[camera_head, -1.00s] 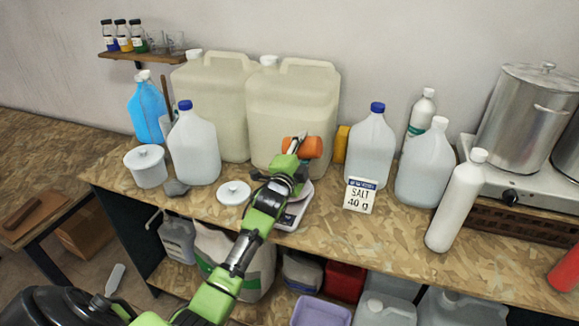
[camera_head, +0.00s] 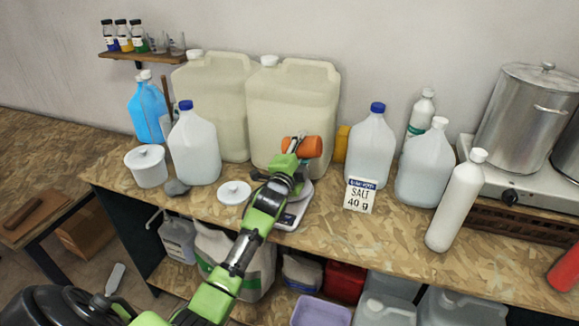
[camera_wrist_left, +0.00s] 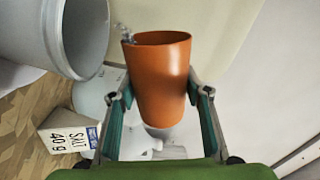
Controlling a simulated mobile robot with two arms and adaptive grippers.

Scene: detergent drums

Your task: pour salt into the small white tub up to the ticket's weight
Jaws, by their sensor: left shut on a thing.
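My left gripper (camera_head: 290,160) is shut on an orange cup (camera_head: 309,147), held tipped on its side above the scale (camera_head: 290,217). In the left wrist view the cup (camera_wrist_left: 160,85) sits between both fingers (camera_wrist_left: 160,100). A few clear-white grains show at its lip. In the head view my gripper mostly covers the tub (camera_head: 304,188) on the scale. The ticket (camera_head: 359,195) reads SALT 40 g. My right gripper is out of view.
A white lid (camera_head: 234,191) lies left of the scale. A lidded white tub (camera_head: 148,166) and a blue-capped jug (camera_head: 194,148) stand farther left. Large canisters (camera_head: 293,115) stand behind. A jug (camera_head: 371,147) and white bottle (camera_head: 456,203) stand to the right.

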